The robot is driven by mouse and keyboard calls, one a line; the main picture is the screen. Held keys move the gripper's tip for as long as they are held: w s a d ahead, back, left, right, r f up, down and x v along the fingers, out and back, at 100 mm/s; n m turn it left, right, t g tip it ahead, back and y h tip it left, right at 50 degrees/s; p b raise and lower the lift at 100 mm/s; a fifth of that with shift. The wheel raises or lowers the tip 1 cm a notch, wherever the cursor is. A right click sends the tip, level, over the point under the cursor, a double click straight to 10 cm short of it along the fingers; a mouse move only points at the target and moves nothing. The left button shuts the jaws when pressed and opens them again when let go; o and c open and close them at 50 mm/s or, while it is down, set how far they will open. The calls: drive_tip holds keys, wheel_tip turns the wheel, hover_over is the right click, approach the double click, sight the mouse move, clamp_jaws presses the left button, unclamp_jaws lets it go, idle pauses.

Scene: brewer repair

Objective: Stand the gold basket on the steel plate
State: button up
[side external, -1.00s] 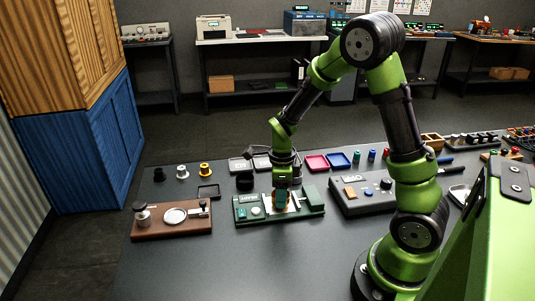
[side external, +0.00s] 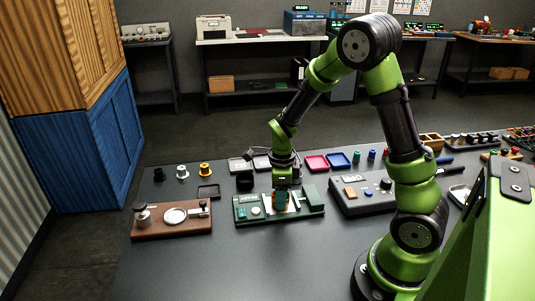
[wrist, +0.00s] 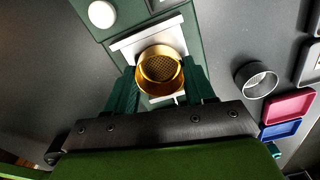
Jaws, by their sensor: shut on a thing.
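The gold basket (wrist: 160,68) is a round, open-topped cup with a mesh floor. In the wrist view it sits between the green fingers of my gripper (wrist: 160,82), which is shut on it. The steel plate (wrist: 125,46) shows as a pale slab on the green board, behind and around the basket. In the side view my gripper (side external: 281,203) points down over the middle of that green board (side external: 311,212). The fingers largely hide the basket there. I cannot tell whether its base touches the plate.
A brown board (side external: 173,233) with a round silver dish lies to the left. A grey unit (side external: 360,203) stands close on the right. Behind are a dark cup (side external: 244,181), a red tray (side external: 316,163) and a blue tray (side external: 339,160). The front of the table is clear.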

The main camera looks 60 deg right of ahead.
drive_tip(key=shift+f, duration=0.15)
idle(0.7)
drive_tip(key=o, duration=1.1)
drive_tip(key=shift+o, duration=0.5)
drive_tip(key=shift+o, duration=1.1)
drive_tip(key=shift+r, duration=3.5)
